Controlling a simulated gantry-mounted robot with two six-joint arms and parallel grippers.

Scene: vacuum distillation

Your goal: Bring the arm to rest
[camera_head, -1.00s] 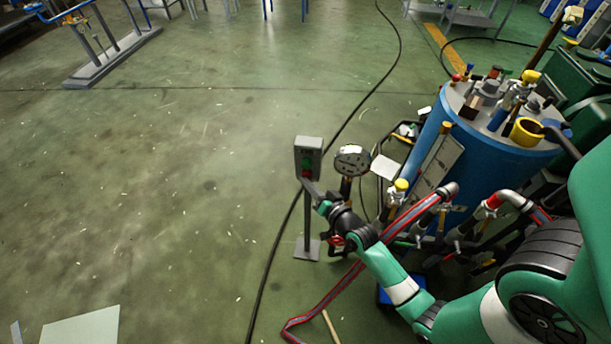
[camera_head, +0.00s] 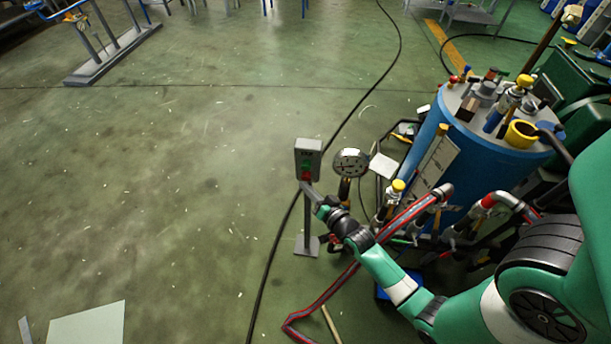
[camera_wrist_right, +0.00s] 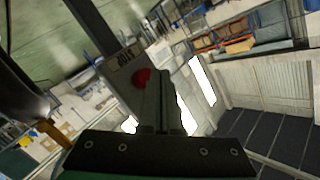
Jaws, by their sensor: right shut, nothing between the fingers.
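My right arm comes in from the lower right in the head view. Its gripper (camera_head: 307,188) is at the lower front of a grey control box (camera_head: 308,147) on a post. The gripper is shut with nothing between its fingers. In the right wrist view the shut fingers (camera_wrist_right: 163,105) point at the box (camera_wrist_right: 125,75), overlapping it beside a round red button (camera_wrist_right: 141,77). I cannot tell whether the fingertips touch the box. My left gripper is not in view.
A round gauge (camera_head: 351,162) stands close right of the gripper. A blue vessel (camera_head: 480,158) with fittings on its lid is farther right, with pipes and a red-grey hose (camera_head: 325,297) around my arm. A black cable (camera_head: 273,252) crosses the floor. The floor to the left is mostly clear.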

